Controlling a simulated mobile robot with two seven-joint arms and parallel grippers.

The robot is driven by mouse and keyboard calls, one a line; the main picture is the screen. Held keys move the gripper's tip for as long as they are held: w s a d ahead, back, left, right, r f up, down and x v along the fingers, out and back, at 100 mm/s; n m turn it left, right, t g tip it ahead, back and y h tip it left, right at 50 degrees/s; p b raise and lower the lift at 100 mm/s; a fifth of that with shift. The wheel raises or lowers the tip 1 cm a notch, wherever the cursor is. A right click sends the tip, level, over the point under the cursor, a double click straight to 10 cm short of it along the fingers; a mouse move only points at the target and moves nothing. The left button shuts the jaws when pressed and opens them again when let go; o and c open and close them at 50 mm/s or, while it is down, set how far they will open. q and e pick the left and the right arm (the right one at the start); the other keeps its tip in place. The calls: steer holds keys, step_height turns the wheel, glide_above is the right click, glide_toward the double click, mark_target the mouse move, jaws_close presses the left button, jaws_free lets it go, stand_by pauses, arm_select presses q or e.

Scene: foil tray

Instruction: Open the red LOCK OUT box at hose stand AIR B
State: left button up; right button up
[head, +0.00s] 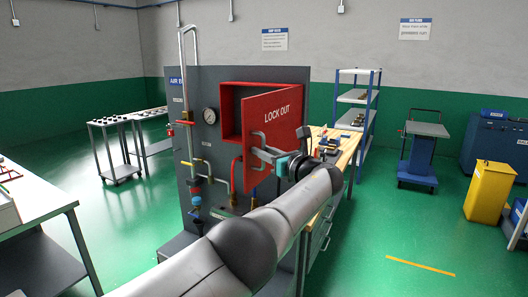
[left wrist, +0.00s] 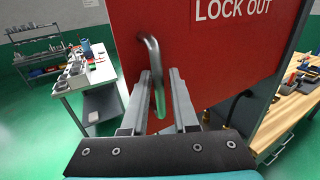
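The red LOCK OUT box (head: 231,112) is on the grey panel of the hose stand (head: 205,90), whose blue sign at the upper left is partly cut off by a pipe. Its red door (head: 275,120) stands partly open, swung out from its right side, and part of the box's red inside shows at left. The grey door handle (left wrist: 157,75) is near the door's free edge. My left gripper (head: 262,150) is at the handle. In the left wrist view its two fingers (left wrist: 161,90) are apart, with the handle bar between them and slim gaps beside it. My right gripper is out of view.
A gauge (head: 209,116) and pipes are left of the box. A wooden-topped bench (head: 345,139) is close on the right, behind my left arm. A white table (head: 35,195) stands at left. Green floor is free at right, before a trolley (head: 418,150) and yellow bin (head: 489,190).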

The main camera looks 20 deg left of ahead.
arm_select(q)
steer(key=shift+r, duration=0.1)
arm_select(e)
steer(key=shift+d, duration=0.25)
arm_select(q)
steer(key=shift+s+d, duration=0.1)
steer(key=shift+d, duration=0.05)
steer(key=v, duration=1.5)
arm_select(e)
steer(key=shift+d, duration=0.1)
